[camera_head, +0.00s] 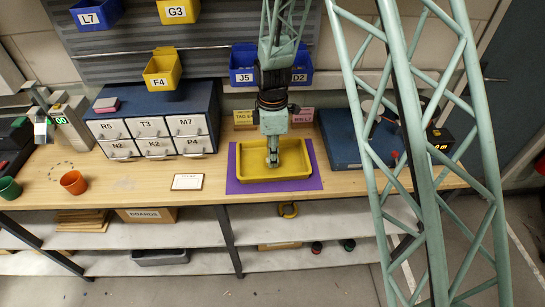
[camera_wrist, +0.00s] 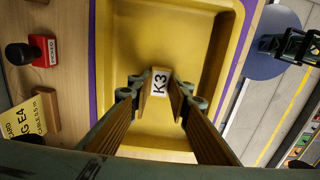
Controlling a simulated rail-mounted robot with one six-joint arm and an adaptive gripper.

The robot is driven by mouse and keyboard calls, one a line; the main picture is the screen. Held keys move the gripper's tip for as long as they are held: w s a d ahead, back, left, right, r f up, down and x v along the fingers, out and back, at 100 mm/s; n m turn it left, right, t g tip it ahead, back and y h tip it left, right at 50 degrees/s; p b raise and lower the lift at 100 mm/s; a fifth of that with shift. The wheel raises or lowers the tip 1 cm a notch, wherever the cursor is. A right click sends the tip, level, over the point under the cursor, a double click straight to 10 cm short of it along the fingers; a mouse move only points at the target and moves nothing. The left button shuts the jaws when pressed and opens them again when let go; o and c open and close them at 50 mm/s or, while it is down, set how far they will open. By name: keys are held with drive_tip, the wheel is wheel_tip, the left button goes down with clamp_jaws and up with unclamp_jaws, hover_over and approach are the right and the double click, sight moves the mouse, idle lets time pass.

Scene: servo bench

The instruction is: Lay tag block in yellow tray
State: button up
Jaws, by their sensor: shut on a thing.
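The yellow tray (camera_head: 301,165) lies on a purple mat (camera_head: 232,170) at the middle of the bench. My gripper (camera_head: 273,160) points down into it in the head view. In the wrist view the two fingers of my gripper (camera_wrist: 159,90) are shut on the tag block (camera_wrist: 159,80), which has a white face marked K3. The yellow tray (camera_wrist: 190,35) fills the background behind the block. I cannot tell whether the block touches the tray floor. In the head view the block is hardly visible at the fingertips. No other block shows in the tray.
A drawer cabinet (camera_head: 152,128) stands left of the tray, with a white card (camera_head: 187,182) in front. A blue case (camera_head: 345,145) lies to the right. Orange (camera_head: 73,182) and green (camera_head: 9,188) cups are at far left.

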drive_tip(key=o, duration=0.7)
wheel_tip(320, 180, up, 12)
drive_tip(key=shift+r+p, duration=0.1)
drive_tip(key=shift+p, duration=0.25)
idle(0.5)
idle(0.8)
